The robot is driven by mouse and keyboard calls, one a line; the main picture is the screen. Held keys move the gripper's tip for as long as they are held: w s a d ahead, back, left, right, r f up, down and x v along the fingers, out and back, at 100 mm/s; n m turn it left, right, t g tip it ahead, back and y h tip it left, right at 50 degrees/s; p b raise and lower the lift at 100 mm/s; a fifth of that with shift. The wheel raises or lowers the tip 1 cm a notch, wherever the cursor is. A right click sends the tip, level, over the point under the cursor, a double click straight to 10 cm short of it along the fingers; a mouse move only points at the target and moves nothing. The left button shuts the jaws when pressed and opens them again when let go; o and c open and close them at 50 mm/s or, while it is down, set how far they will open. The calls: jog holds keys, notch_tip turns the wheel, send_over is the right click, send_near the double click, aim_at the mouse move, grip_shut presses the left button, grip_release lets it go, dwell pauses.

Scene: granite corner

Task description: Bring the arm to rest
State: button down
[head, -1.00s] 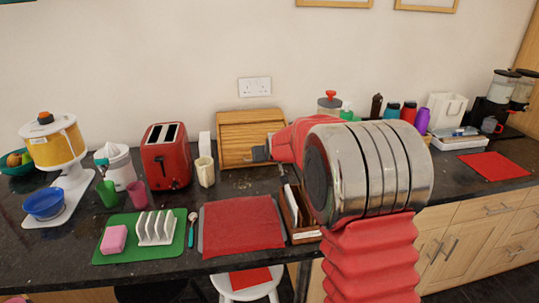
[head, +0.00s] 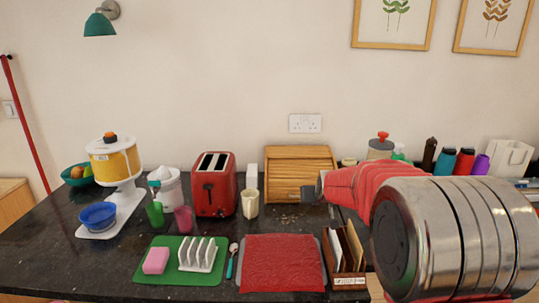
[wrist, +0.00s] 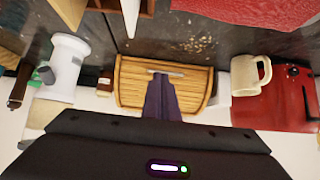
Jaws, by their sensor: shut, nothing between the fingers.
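My gripper (head: 311,192) is at the end of my red and steel arm, which reaches in from the right of the head view. It is shut and empty, in front of the lower right part of the wooden bread bin (head: 290,160). In the wrist view, the dark fingers (wrist: 161,95) lie together and overlap the bread bin (wrist: 133,85), which appears upside down. I cannot tell how far the fingertips are from it. My arm hides part of the counter on the right.
A red toaster (head: 214,185) and a cream mug (head: 249,204) stand left of the bread bin. Bottles (head: 465,162) and a lidded jar (head: 381,148) stand behind my arm.

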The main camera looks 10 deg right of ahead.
jog(key=shift+g, duration=0.9)
jog(key=s+f, duration=0.3)
jog(key=shift+s+a+f, duration=0.3)
jog(key=shift+s+f, duration=0.1)
jog(key=s, duration=0.3)
jog(key=s+a+g, duration=0.1)
jog(key=s, duration=0.2)
jog(key=s+g, duration=0.1)
jog(key=s, duration=0.2)
jog(key=shift+s+a+f+y, duration=0.3)
jog(key=shift+s+a+f, duration=0.05)
jog(key=shift+s+a, duration=0.05)
jog(key=s+a+r, duration=0.1)
jog(key=s+r, duration=0.1)
jog(key=s, duration=0.8)
jog(key=s+a+r, duration=0.2)
jog(key=s+r, duration=0.1)
jog(key=s, duration=0.6)
jog(key=s+a+r+n, duration=0.1)
jog(key=s+a+r, duration=0.1)
jog(key=s, duration=0.8)
jog(key=shift+s+a+r, duration=0.2)
jog(key=shift+s+r, duration=0.15)
jog(key=shift+r, duration=0.25)
